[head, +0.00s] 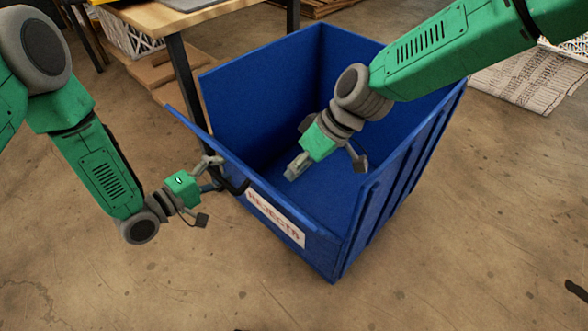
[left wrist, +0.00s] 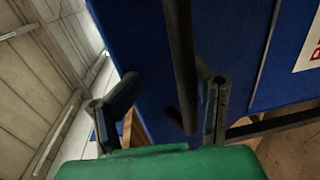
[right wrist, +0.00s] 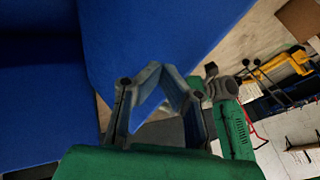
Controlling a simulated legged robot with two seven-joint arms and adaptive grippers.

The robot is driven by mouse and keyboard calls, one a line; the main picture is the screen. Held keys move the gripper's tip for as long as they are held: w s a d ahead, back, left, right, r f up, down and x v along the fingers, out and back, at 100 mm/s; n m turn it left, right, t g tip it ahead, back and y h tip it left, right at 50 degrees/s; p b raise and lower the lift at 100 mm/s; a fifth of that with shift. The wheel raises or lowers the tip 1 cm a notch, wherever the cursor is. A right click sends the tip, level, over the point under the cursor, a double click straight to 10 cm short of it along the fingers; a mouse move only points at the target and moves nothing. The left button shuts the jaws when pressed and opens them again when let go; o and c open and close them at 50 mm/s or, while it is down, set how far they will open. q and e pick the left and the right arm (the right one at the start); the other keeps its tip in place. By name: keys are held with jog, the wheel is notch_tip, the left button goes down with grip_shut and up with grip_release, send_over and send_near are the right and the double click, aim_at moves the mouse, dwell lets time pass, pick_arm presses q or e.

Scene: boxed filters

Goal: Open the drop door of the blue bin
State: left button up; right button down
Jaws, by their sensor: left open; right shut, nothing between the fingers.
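The blue bin (head: 275,90) stands on the floor, open at the top. Its front door panel (head: 325,262) carries a white label (head: 275,218) reading REJECTS. The door's top edge stands a little out from the side wall at the left, so it looks tilted outward. A black handle (head: 238,188) is on the door's outer face. My left gripper (head: 210,176) is open at the handle; in the left wrist view the dark handle bar (left wrist: 181,60) runs between its fingers. I cannot tell whether they touch it. My right gripper (head: 320,168) is shut and empty, inside the bin.
A wooden table (head: 165,18) with dark legs stands behind the bin at the left. Flattened cardboard (head: 150,72) lies under it. A printed stack or sheet (head: 525,80) lies on the floor at the right. The floor in front of the bin is clear.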

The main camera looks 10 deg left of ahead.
pick_arm(q)
jog(key=r+v, duration=0.1)
jog(key=v, duration=0.7)
jog(key=s+d+f+m+g+y, duration=0.1)
jog(key=s+f+m+g+y, duration=0.5)
jog(key=s+f, duration=0.45)
jog(key=s+a+m+g+y+p, duration=0.1)
jog(key=s+m+g+y, duration=0.3)
jog(key=s, duration=1)
jog(key=a+m+g, duration=0.1)
jog(key=g, duration=0.1)
jog(key=shift+a+f+g, duration=0.15)
jog(key=shift+a+g, duration=0.1)
jog(key=shift+g, duration=0.15)
pick_arm(e)
jog(key=shift+w+d+r, duration=0.2)
jog(key=shift+r, duration=0.05)
pick_arm(q)
jog(key=shift+w, duration=0.1)
